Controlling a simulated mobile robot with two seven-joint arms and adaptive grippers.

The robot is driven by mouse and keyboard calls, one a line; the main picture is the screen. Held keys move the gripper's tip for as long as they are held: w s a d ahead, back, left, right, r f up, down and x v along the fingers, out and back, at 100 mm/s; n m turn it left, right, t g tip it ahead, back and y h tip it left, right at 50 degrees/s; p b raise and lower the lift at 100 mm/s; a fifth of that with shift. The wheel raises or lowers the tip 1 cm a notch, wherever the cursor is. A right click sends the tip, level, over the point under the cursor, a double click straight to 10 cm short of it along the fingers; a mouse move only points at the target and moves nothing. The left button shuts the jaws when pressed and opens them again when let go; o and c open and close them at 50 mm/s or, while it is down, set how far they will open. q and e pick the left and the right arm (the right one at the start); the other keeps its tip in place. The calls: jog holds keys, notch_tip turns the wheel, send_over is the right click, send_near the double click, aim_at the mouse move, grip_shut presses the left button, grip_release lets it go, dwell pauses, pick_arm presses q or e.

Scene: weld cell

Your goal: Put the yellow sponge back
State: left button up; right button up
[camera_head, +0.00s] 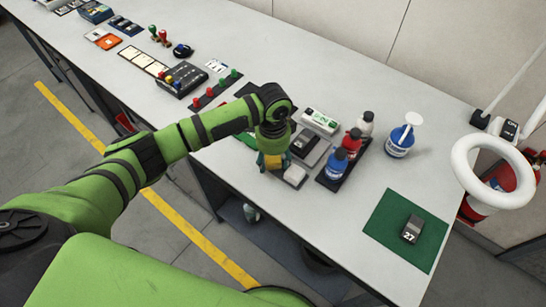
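My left gripper (272,164) points down near the front edge of the workbench (360,215), just left of a grey tray. A small yellow patch, which looks like the yellow sponge (272,161), shows between its fingers. The fingers flank it closely, but whether they press on it, and whether it touches the bench, I cannot tell. The gripper hides most of the sponge. The grey tray (317,153) holds a dark block (305,140) and a whitish block (295,175). My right gripper is out of view.
Right of the gripper, blue (336,164) and red (351,142) bottles stand on a dark tray. Behind are a green-white box (320,121) and a blue-white pump bottle (400,140). A green mat (390,229) bears a block marked 27. Bare bench lies between.

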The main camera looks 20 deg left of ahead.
aim_at(273, 158)
pick_arm(q)
notch_tip(273, 158, up, 12)
jog(key=b, duration=0.1)
jog(key=shift+r+b, duration=0.2)
jog(key=shift+b, duration=0.1)
